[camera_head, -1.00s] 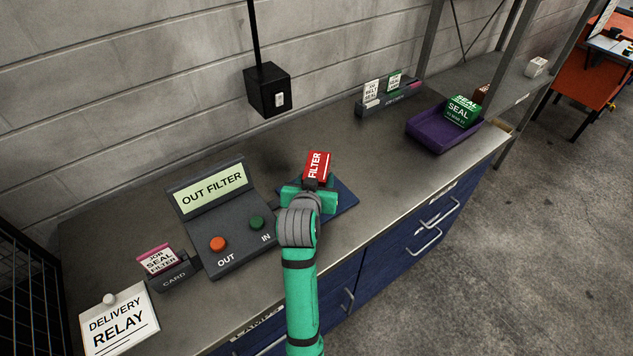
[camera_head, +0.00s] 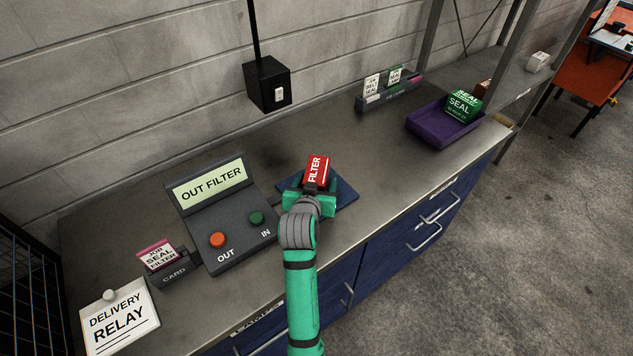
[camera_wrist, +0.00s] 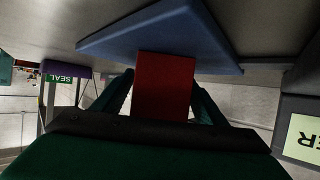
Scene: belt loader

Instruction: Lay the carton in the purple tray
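The red carton labelled FILTER (camera_head: 317,171) is upright over the dark blue mat (camera_head: 345,193) in the middle of the bench. My gripper (camera_head: 311,193) is at its near side. In the wrist view the red carton (camera_wrist: 165,87) fills the space between my gripper's two fingers (camera_wrist: 163,90), with no clear gap at the fingertips, so the gripper looks shut on it. I cannot tell whether the carton touches the mat. The purple tray (camera_head: 428,137) is at the right end of the bench, with a green SEAL carton (camera_head: 462,106) in its far part.
A console reading OUT FILTER (camera_head: 229,243) with orange and green buttons stands left of my gripper. A card holder (camera_head: 172,273) and a DELIVERY RELAY sheet (camera_head: 118,322) are farther left. The bench between mat and tray is clear.

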